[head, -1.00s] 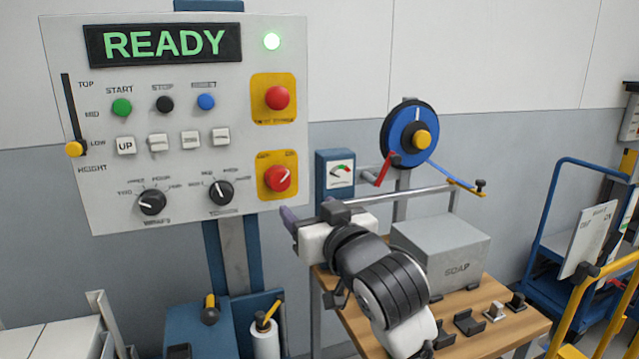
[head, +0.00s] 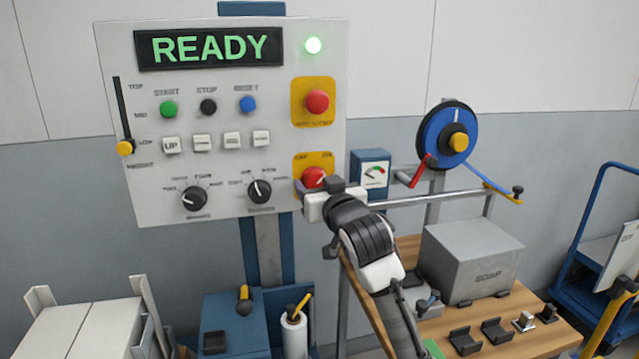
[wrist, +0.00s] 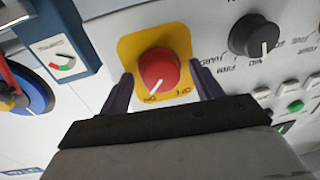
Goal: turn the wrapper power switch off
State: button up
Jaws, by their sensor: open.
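The wrapper power switch (head: 314,177) is a red rotary knob on a yellow plate at the lower right of the control panel. In the wrist view the red knob (wrist: 159,69) fills the middle, and its white mark points at the ON label, with OFF beside it. My gripper (head: 316,187) is at the switch, partly hiding its lower half in the head view. In the wrist view my gripper (wrist: 161,74) is open, one dark finger on each side of the knob. Gaps show between fingers and knob, so it is not gripped.
The panel (head: 225,205) shows a lit READY display (head: 209,48) and green lamp (head: 313,45). A red emergency button (head: 317,101) sits just above the switch. A gauge box (head: 372,172) is close on the right. Below are a bench and grey box (head: 471,262).

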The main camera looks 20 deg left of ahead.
jog(key=c, duration=1)
jog(key=shift+n, duration=0.4)
jog(key=n+b, duration=0.1)
jog(key=n, duration=0.2)
jog(key=shift+n+b, duration=0.4)
jog(key=n+b, duration=0.1)
jog(key=n, duration=0.3)
jog(key=shift+h, duration=0.4)
jog(key=n+b, duration=0.1)
jog(key=n, duration=0.3)
jog(key=shift+r+n+h+b, duration=0.1)
jog(key=shift+n+h+b, duration=0.2)
jog(key=shift+s+a+n+b, duration=0.1)
jog(key=shift+n+b, duration=0.3)
jog(key=shift+n, duration=1.4)
